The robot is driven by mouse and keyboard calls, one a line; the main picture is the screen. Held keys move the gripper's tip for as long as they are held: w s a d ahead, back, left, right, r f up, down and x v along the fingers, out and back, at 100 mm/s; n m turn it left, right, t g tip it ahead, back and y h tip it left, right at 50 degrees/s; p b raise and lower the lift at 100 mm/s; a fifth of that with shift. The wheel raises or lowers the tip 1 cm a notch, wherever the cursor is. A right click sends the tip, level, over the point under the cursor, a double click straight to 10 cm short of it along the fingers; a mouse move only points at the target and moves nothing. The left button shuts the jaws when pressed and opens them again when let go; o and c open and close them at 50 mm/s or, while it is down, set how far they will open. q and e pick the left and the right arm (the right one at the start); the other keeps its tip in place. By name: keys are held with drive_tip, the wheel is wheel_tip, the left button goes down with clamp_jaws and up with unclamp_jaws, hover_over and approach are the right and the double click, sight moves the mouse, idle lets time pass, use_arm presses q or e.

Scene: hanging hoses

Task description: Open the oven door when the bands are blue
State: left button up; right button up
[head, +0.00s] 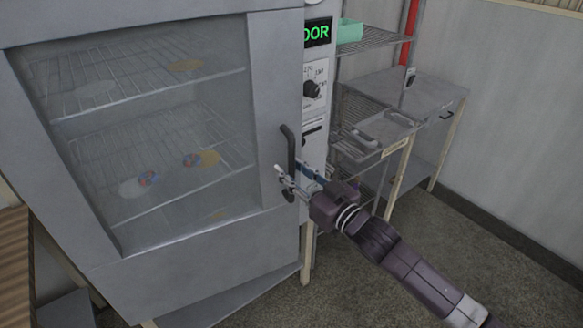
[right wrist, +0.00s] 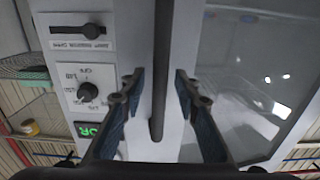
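The oven door (head: 275,95) is grey with a large glass pane and looks shut. Its dark upright handle (head: 289,150) is at the door's right edge. I cannot make out separate bands. My right gripper (head: 285,183) is at the handle's lower part. In the right wrist view its fingers (right wrist: 158,88) are spread on both sides of the handle (right wrist: 158,60), with gaps showing. My left gripper is out of view.
A control panel (head: 314,75) right of the door has a dial (head: 312,89) and a green lit display (head: 317,32) reading "OOR", partly cut off. A wire shelf (head: 375,40) and a metal-topped table (head: 435,92) stand further right. Floor at the lower right is free.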

drive_tip(key=shift+w, duration=0.1)
drive_tip(key=shift+c, duration=0.6)
clamp_jaws()
